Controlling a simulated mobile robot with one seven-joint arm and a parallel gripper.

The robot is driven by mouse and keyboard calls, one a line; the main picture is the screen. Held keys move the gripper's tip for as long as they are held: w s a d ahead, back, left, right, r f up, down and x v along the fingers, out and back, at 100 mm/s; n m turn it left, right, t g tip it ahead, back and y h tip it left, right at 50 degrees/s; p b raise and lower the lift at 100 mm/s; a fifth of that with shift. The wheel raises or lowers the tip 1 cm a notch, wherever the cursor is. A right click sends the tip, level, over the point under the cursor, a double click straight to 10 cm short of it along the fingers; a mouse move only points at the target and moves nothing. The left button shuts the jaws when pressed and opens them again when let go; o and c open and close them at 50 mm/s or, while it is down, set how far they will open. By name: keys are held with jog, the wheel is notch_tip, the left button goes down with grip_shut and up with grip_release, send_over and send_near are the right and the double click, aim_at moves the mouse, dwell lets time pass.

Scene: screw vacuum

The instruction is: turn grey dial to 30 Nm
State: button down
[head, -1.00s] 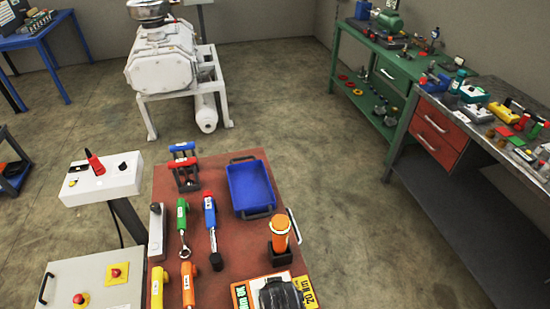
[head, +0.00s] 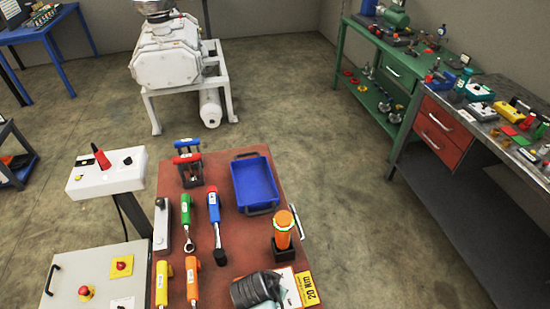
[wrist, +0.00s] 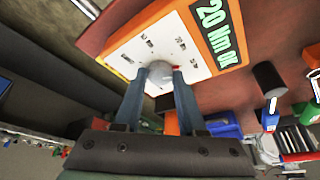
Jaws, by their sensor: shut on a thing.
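The round grey dial (wrist: 159,74) sits on this panel. My gripper (wrist: 161,80) is shut on the dial, with one finger on each side. Which mark the dial points to is too small to tell. In the head view my gripper (head: 256,289) is over the left part of the device (head: 308,290), at the table's near edge, and hides the dial.
The red-brown table (head: 235,228) also holds a blue bin (head: 255,183), an orange cylinder on a dark base (head: 283,232), and several coloured tools, such as a blue-handled one (head: 213,205). A white control box (head: 106,178) stands to the left.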

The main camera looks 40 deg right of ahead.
dwell(0.3)
jog(key=shift+c, duration=2.4)
grip_release()
jog(key=v, duration=1.3)
jog(key=shift+b, duration=0.45)
jog(key=shift+d, duration=0.1)
